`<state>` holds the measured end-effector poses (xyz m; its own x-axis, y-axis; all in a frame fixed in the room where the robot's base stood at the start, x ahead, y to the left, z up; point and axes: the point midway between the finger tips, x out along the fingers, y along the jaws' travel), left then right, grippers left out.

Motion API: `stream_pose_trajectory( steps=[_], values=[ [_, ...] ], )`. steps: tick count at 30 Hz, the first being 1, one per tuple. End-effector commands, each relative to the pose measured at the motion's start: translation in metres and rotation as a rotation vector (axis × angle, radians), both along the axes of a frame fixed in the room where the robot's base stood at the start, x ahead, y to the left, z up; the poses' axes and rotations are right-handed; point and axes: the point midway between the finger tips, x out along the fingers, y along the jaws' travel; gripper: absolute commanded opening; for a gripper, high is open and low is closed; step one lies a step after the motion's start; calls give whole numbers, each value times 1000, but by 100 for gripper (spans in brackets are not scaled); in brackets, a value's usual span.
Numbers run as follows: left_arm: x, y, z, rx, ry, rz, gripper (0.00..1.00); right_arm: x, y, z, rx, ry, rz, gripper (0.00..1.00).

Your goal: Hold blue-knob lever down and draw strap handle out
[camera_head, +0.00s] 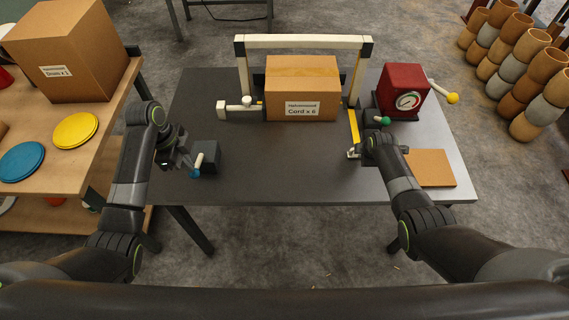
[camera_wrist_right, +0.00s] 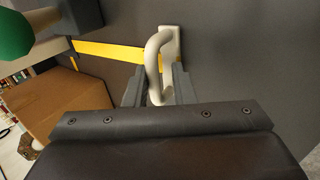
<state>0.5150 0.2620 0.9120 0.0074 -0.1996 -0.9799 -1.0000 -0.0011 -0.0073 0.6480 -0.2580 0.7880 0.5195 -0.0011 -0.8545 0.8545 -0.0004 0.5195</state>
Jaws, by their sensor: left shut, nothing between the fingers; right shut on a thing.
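The blue-knob lever, a short cream bar with a blue knob (camera_head: 194,173), sits at a dark block (camera_head: 208,154) on the table's left side. My left gripper (camera_head: 189,165) is shut and empty, right at the knob; whether it presses on it I cannot tell. The pale strap handle (camera_wrist_right: 153,62) is at the end of a yellow strap (camera_head: 354,126) on the table's right half. My right gripper (camera_head: 355,152) is shut on the handle; in the right wrist view its fingers (camera_wrist_right: 155,90) sit either side of the bar. The strap (camera_wrist_right: 112,50) runs leftward there.
A cardboard box (camera_head: 302,83) stands under a white frame (camera_head: 300,42). Right of it are a red dial box (camera_head: 402,88), a green knob (camera_head: 384,120) and a yellow knob (camera_head: 452,98). A brown board (camera_head: 430,168) lies at right. The table's front middle (camera_head: 280,175) is clear.

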Motion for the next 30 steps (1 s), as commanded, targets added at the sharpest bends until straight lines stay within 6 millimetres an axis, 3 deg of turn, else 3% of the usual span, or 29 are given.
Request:
stream_pose_trajectory(
  steps=[1, 15, 16, 30],
  values=[
    [0, 0, -3, 0, 1, 0, 0, 7, 1, 7, 0, -24, 2, 7],
    [0, -1, -22, -1, 1, 0, 0, 9, 0, 8, -2, -27, 3, 6],
    [0, -1, -23, -1, 1, 0, 0, 9, 1, 9, -1, -28, 3, 0],
    [0, 0, -26, -1, 1, -1, 0, 8, 1, 7, -1, -25, 3, 0]
  ],
)
